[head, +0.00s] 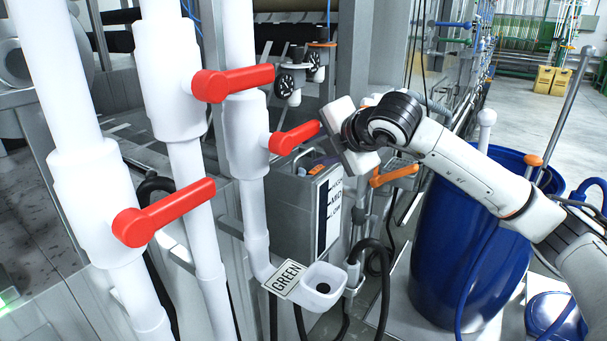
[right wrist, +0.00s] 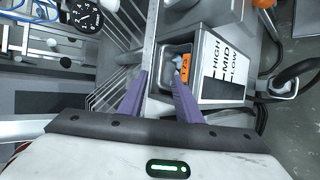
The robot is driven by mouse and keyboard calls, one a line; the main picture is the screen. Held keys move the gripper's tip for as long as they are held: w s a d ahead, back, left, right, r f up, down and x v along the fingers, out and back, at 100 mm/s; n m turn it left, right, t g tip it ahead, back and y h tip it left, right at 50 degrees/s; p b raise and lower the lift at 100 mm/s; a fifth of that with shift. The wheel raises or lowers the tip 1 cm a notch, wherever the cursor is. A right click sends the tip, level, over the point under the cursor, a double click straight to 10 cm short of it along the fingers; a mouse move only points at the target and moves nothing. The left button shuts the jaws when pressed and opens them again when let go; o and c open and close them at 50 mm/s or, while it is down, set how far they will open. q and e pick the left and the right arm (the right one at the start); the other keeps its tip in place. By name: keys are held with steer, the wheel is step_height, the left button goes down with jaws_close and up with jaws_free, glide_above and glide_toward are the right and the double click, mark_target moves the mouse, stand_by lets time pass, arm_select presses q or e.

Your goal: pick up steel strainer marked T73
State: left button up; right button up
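The steel strainer (right wrist: 176,52) sits in an opening in the top of a grey metal box. Its orange tag (right wrist: 185,68) reads T73 in the right wrist view. In the head view a small orange patch (head: 316,169) shows at the box top, but the strainer itself is hard to make out. My right gripper (right wrist: 159,74) is open, with its two purple fingers apart and nothing between them. The right finger overlaps the near edge of the opening in the picture; I cannot tell whether it touches. In the head view my right gripper (head: 350,142) is beside the box, its fingers hidden. My left gripper is not in view.
The grey box (head: 290,215) bears a HIGH, MID, LOW label. White pipes with red valve handles (head: 163,212) stand left of it. A white cup (head: 321,287) with a GREEN sign is below. A blue barrel (head: 460,250) stands at right, under my right arm.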

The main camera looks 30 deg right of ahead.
mark_target(303, 154)
steer(key=p+x, duration=0.1)
steer(key=x, duration=0.4)
steer(key=shift+a+p, duration=0.1)
steer(key=shift+p, duration=0.25)
jaws_close()
stand_by(1.0)
